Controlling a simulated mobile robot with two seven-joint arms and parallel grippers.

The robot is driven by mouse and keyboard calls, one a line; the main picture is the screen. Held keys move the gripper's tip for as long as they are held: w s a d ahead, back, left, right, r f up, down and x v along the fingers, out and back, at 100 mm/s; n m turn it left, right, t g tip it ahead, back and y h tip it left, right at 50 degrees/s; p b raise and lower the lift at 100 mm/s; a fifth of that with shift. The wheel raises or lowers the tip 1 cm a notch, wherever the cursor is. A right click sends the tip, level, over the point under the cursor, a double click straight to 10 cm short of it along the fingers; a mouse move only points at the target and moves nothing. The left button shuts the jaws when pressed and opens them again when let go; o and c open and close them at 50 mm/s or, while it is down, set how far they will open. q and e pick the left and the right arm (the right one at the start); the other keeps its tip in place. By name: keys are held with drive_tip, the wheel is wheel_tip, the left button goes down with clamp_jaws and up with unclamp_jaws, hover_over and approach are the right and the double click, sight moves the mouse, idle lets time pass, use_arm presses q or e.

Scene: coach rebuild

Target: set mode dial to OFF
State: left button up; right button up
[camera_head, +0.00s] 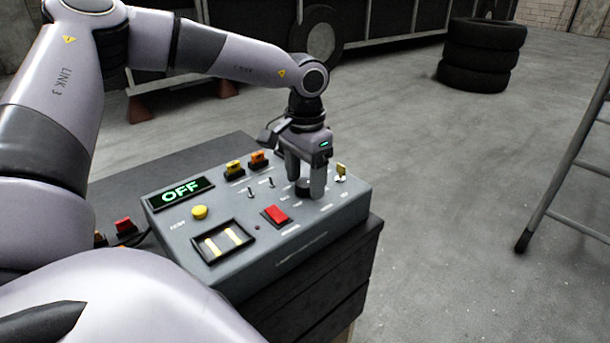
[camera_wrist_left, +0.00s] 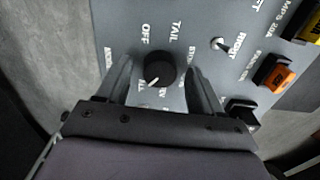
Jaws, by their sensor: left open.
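The mode dial (camera_wrist_left: 161,68) is a round black knob on a grey control box (camera_head: 190,245). In the left wrist view its white pointer mark faces down and left, towards a label that seems to read ALL, while OFF and TAIL are printed beyond its far side. My left gripper (camera_head: 305,188) points down over the box with its fingers open, one on each side of the dial; I cannot tell if they touch it. In the head view the fingers partly hide the dial (camera_head: 302,187). My right gripper is not in view.
A red rocker switch (camera_head: 276,215), small toggles (camera_head: 270,182), a yellow button (camera_head: 200,212) and orange-yellow switches (camera_head: 258,159) sit near the dial. The box stands on a dark cabinet (camera_head: 345,275). Stacked tyres (camera_head: 481,55) and a ladder (camera_head: 565,170) stand apart on open floor.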

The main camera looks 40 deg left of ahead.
use_arm(q)
drive_tip(key=c, duration=1.1)
drive_tip(key=shift+o, duration=0.2)
